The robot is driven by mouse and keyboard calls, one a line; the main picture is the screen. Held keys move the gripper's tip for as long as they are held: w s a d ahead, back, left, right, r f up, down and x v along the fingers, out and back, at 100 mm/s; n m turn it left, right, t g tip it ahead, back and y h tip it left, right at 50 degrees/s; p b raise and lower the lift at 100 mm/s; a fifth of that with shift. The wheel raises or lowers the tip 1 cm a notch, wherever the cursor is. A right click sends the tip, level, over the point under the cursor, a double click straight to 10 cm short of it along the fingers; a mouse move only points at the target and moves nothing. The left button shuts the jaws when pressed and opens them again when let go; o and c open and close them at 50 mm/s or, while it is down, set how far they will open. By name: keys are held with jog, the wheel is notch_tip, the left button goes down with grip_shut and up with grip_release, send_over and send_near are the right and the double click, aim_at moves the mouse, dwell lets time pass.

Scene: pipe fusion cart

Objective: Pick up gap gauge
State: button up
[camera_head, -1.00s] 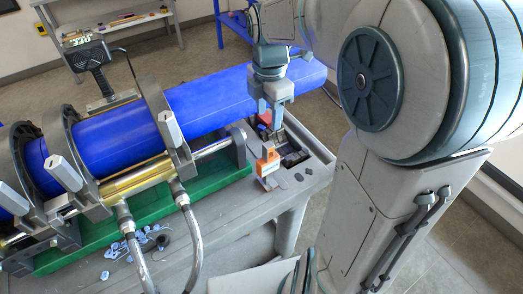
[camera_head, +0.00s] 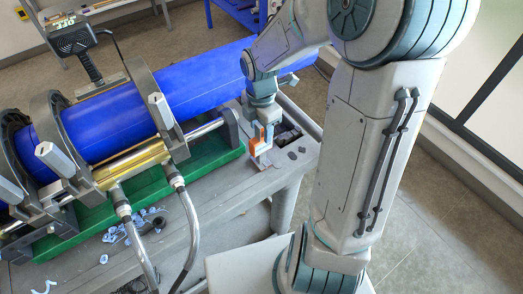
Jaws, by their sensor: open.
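A small orange and grey piece (camera_head: 260,146), which looks like the gap gauge, stands on the grey cart top at its right end, right of the green base. My gripper (camera_head: 264,131) points down directly over it, with the fingers apart near its upper part. The fingers partly cover the piece. I cannot tell whether they touch it.
Blue-white shavings (camera_head: 118,230) and hoses (camera_head: 192,235) are at the front left.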

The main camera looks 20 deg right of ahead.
jog(key=shift+f, duration=0.4)
grip_shut()
jog(key=shift+r, duration=0.55)
jog(key=r, duration=0.3)
jog(key=shift+s+d+r, duration=0.3)
jog(key=shift+s+r, duration=0.05)
jog(key=shift+s, duration=0.05)
jog(key=s+d+r, duration=0.5)
jog(key=s+r, duration=0.1)
jog(key=s, duration=0.3)
jog(key=shift+d+r, duration=0.15)
jog(key=shift+d, duration=0.15)
jog(key=shift+s, duration=0.1)
